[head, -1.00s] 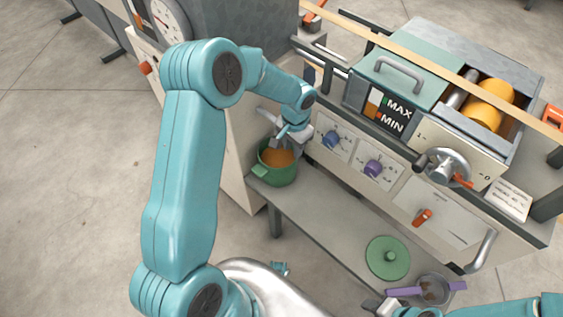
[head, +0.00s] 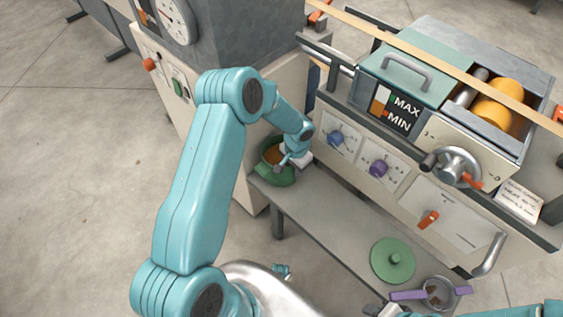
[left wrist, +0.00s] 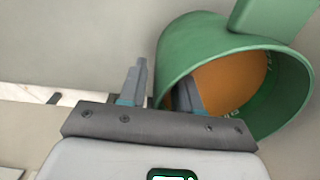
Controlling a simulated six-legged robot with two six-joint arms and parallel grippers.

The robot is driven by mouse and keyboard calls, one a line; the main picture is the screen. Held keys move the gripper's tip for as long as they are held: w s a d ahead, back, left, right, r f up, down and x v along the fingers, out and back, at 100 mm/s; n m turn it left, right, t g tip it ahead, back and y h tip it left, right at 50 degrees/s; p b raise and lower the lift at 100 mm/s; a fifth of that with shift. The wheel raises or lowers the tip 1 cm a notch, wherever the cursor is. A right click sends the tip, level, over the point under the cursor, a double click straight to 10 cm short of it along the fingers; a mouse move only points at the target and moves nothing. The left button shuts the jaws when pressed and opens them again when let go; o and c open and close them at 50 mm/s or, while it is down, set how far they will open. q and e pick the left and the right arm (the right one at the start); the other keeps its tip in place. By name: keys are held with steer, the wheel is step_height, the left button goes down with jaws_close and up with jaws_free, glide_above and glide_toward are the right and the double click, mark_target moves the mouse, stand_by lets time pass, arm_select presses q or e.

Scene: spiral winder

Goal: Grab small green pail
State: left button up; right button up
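The small green pail (head: 284,180), with orange contents, stands at the left end of the low grey shelf. In the left wrist view the pail (left wrist: 180,50) is large at upper right. My left gripper (head: 285,160) is at the pail's rim. In the left wrist view its fingers (left wrist: 161,90) are apart, one inside the pail and one outside, with the pail's wall between them and a gap beside it. My right gripper (head: 383,309) shows only partly at the bottom edge, and its fingers are unclear.
A green lid (head: 393,266) and a pot with purple handles (head: 438,293) are at the shelf's (head: 325,225) right end. The shelf's middle is clear. The machine panel with knobs (head: 378,168) rises behind the shelf, close to my left gripper.

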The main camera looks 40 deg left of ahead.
arm_select(q)
jaws_close()
steer(key=shift+w+r, duration=0.1)
stand_by(1.2)
